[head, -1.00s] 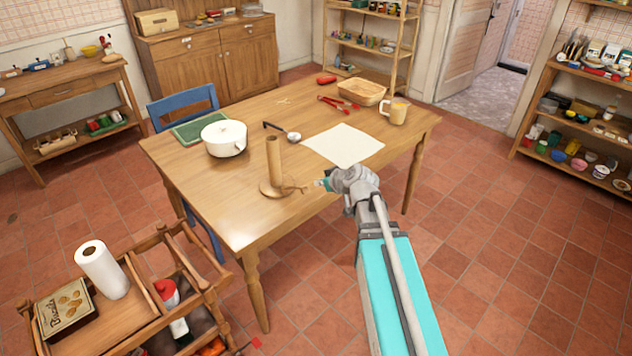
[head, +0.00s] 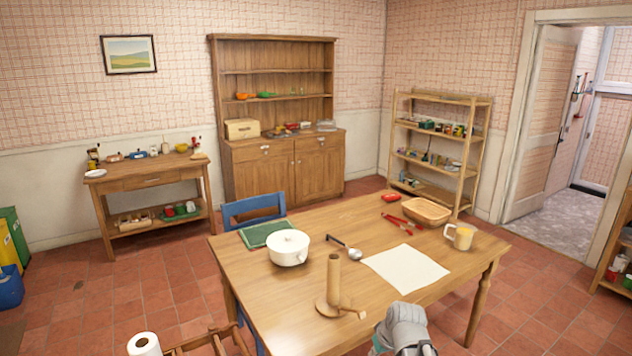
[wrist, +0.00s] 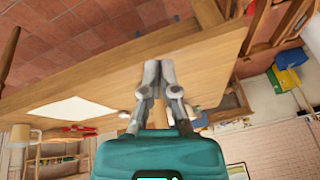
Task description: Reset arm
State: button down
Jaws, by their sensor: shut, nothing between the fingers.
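My gripper (wrist: 158,85) shows in the wrist view with its two grey fingers together and nothing between them. The wrist view shows the room upside down, with the table edge behind the fingers. In the head view, only a grey part of my arm shows at the bottom, in front of the table's near edge; the fingertips are hidden there. The wooden table (head: 290,310) stands in front of me. A wooden paper-towel holder (head: 333,285) stands on it near the front, left of my arm.
A paper roll (head: 144,344) is at the lower left. Open floor lies right of the table.

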jog(key=s+d+m+g+h+p, duration=0.1)
jog(key=s+m+g+h, duration=0.1)
jog(key=s, duration=0.5)
jog(key=shift+s+d+r+m+g+h, duration=0.3)
jog(key=shift+m+g+h, duration=0.1)
jog(key=shift+g, duration=0.3)
